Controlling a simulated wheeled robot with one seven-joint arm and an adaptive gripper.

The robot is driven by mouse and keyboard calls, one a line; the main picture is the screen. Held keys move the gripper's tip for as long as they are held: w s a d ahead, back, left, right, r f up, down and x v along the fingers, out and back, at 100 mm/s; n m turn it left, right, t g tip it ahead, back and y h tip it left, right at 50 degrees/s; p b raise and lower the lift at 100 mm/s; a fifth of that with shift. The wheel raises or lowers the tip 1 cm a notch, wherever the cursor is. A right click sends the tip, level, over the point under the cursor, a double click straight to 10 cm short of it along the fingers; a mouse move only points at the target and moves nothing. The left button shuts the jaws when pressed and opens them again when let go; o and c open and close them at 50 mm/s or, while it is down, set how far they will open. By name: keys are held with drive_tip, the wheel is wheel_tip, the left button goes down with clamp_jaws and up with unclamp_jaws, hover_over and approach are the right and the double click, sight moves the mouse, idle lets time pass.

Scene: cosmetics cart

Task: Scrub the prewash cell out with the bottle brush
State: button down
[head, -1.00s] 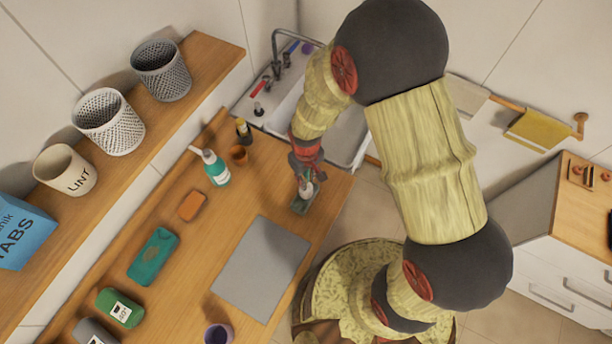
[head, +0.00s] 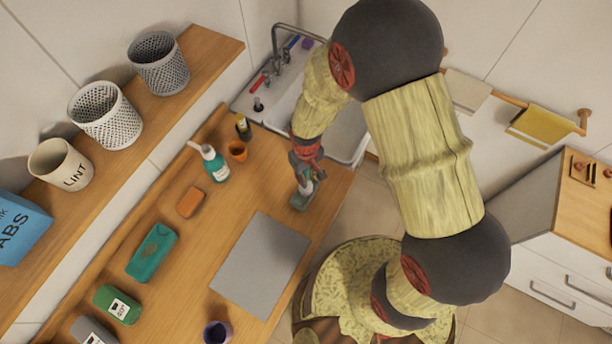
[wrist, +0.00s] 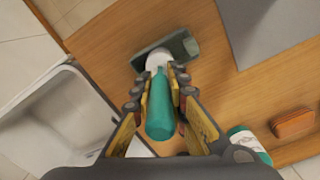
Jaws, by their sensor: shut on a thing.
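My gripper (wrist: 160,98) is shut on a tool with a teal handle (wrist: 160,112) and a white neck, which I take for the bottle brush; no bristles show. In the head view my gripper (head: 305,170) is low over the counter's right edge, beside the sink.
A grey mat (head: 260,265) lies near the block. A teal pump bottle (head: 213,163), orange sponge (head: 190,202), teal case (head: 152,252) and green container (head: 118,304) line the counter's left. The sink basin (wrist: 48,118) adjoins it. A purple cup (head: 216,333) stands in front.

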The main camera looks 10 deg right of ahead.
drive_tip(key=shift+f+b, duration=0.6)
drive_tip(key=shift+f, duration=0.15)
idle(0.3)
drive_tip(key=shift+w, duration=0.15)
